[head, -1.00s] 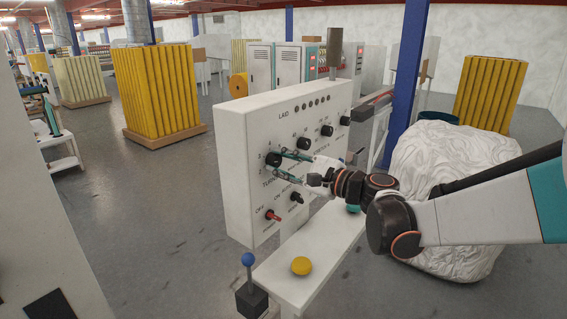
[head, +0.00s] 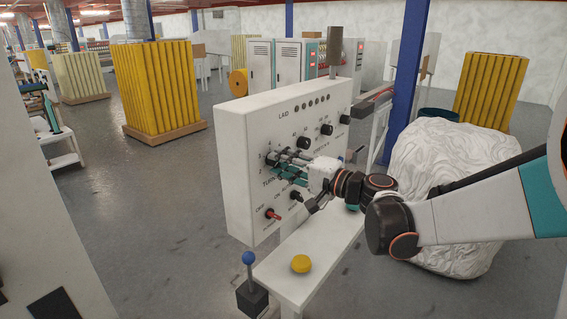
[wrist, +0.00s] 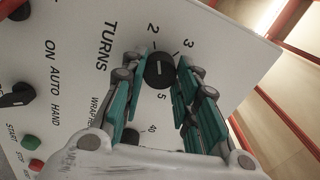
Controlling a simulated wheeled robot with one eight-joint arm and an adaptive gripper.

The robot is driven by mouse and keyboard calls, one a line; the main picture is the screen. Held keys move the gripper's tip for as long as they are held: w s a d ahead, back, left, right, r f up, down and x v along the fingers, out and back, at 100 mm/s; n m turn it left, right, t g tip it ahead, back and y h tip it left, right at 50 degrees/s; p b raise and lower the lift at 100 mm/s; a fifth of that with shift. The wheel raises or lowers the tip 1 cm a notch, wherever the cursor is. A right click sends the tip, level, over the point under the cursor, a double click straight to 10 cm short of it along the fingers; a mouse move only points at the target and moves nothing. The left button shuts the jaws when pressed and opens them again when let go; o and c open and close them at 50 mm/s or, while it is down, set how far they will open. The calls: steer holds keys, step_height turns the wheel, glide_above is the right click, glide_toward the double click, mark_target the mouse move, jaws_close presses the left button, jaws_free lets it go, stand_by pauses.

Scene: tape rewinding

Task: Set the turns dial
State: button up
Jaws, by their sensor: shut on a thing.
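The turns dial (wrist: 160,70) is a round black knob with a white mark on the white control panel (wrist: 75,50). The word TURNS and the numbers 2, 3 and 5 show around it in the wrist view. I cannot tell which number the mark points to. My gripper (wrist: 153,78) has its teal fingers on both sides of the dial and is shut on it. In the head view my gripper (head: 272,164) reaches the panel's left part from the right, and its fingers mostly hide the dial.
A red switch (head: 272,214) and a black selector (head: 296,196) sit below the dial. More black knobs (head: 327,129) are to its upper right. A white bench (head: 290,283) with a yellow button (head: 301,263) and a blue-topped lever (head: 248,259) stand below the panel.

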steer(key=shift+n, duration=0.4)
steer(key=o, duration=1.1)
steer(key=shift+c, duration=0.2)
steer(key=shift+d, duration=0.1)
steer(key=v, duration=1.2)
steer(key=shift+s, duration=0.1)
